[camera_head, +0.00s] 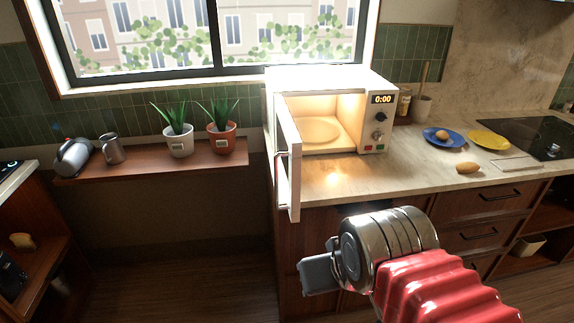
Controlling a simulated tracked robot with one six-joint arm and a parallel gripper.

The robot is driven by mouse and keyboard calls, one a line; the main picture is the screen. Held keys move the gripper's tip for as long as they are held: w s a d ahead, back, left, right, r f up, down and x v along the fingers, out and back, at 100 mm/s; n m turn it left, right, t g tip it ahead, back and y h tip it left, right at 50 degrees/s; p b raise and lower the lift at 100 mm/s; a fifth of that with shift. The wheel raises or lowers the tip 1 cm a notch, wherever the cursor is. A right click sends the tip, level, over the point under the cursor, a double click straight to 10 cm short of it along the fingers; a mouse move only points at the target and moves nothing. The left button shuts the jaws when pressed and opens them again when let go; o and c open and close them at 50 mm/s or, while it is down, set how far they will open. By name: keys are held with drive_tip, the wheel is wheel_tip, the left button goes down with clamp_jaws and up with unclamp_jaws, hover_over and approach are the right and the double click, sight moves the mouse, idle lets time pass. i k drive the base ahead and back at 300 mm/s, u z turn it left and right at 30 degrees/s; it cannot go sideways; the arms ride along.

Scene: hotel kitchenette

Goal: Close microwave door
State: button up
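The white microwave (378,112) stands on the marble counter under the window, with its lit cavity empty but for a turntable. Its door (288,165) stands wide open, swung out toward me from the left side and reaching past the counter's front edge. My gripper (308,277) is in front of the drawers, lower than the door and to its right, pointing left. It is apart from the door. Its fingers show as one dark grey block, so their opening cannot be made out.
A wooden shelf (100,172) at left bears two potted plants, a kettle and a metal pitcher. Right of the microwave are a blue plate (443,138), a yellow plate (490,140), a potato-like item (468,168) and a black cooktop (535,135). Floor space left of the door is clear.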

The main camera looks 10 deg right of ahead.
sight(288, 157)
drive_tip(key=u, duration=0.35)
drive_tip(key=i, duration=0.95)
drive_tip(key=u, duration=0.65)
